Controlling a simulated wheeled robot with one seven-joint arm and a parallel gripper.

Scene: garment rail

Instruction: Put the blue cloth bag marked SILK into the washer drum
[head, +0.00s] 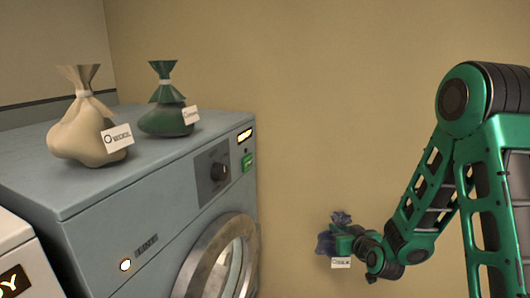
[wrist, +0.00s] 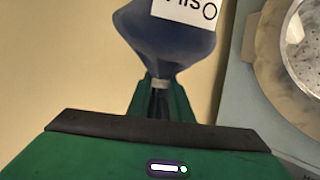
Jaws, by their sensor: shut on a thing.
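The blue cloth bag (wrist: 170,48) hangs from my gripper, held at its tied neck. Its white tag shows upside down in the wrist view, with part of the word cut off at the top edge. In the head view the dark blue bag (head: 325,243) is small and partly hidden behind my gripper (head: 341,238), which is shut on it. The washer (head: 150,225) stands to the left, apart from the bag. Its round door ring (head: 190,278) surrounds a pale window or drum area, cut off below. The ring also shows at the right of the wrist view (wrist: 262,58).
A cream bag (head: 80,133) and a green bag (head: 163,121), both tagged, stand on top of the washer. A white appliance corner (head: 15,250) is at the lower left. Bare wall fills the space between the washer and my arm.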

